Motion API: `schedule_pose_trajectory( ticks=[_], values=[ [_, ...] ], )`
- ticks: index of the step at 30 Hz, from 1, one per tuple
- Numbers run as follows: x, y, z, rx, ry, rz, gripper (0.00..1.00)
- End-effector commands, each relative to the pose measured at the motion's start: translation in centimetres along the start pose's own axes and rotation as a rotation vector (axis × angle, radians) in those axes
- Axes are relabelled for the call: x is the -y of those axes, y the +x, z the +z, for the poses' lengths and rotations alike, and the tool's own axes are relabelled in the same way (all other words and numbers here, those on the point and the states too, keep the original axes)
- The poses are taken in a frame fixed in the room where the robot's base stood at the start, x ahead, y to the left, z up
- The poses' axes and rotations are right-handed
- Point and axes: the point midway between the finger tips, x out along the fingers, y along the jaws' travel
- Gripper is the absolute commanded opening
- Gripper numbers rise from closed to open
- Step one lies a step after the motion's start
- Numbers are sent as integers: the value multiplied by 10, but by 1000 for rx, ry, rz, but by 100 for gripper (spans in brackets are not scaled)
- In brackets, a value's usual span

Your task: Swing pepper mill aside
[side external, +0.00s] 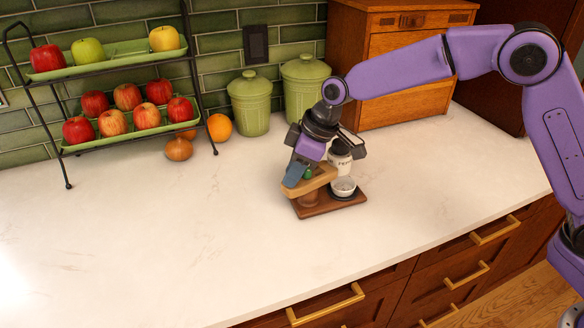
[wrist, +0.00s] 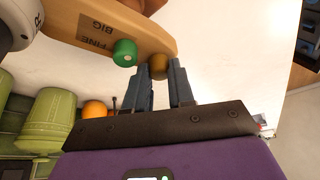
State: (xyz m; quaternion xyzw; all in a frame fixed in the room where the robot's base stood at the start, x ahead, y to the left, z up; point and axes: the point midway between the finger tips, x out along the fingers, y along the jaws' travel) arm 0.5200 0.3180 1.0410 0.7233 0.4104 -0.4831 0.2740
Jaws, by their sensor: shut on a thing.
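The pepper mill has a tan wooden arm (side external: 312,182) above a dark wooden base (side external: 325,205) on the counter. In the wrist view, the arm (wrist: 110,28) carries a "FINE BIG" label, a green knob (wrist: 125,53) and a brownish knob (wrist: 158,66) near its end. My gripper (side external: 294,178) is at the arm's left end. In the wrist view, my gripper (wrist: 160,70) is shut on the brownish knob. A white jar with dark lettering (side external: 340,162) stands behind the arm, partly hidden by my wrist.
Two green lidded canisters (side external: 249,105) stand behind the mill by the tiled wall. The white counter (side external: 150,240) is clear left and in front.

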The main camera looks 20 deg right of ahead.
Motion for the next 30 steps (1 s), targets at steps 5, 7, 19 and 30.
schedule_pose_trajectory(
  ticks=[5,7,19,30],
  values=[
    [4,-2,6,0,-150,-65,0],
    [5,-3,8,0,-212,-91,0],
    [9,-9,23,1,-564,-237,0],
    [8,-15,37,1,-884,-369,0]
  ],
)
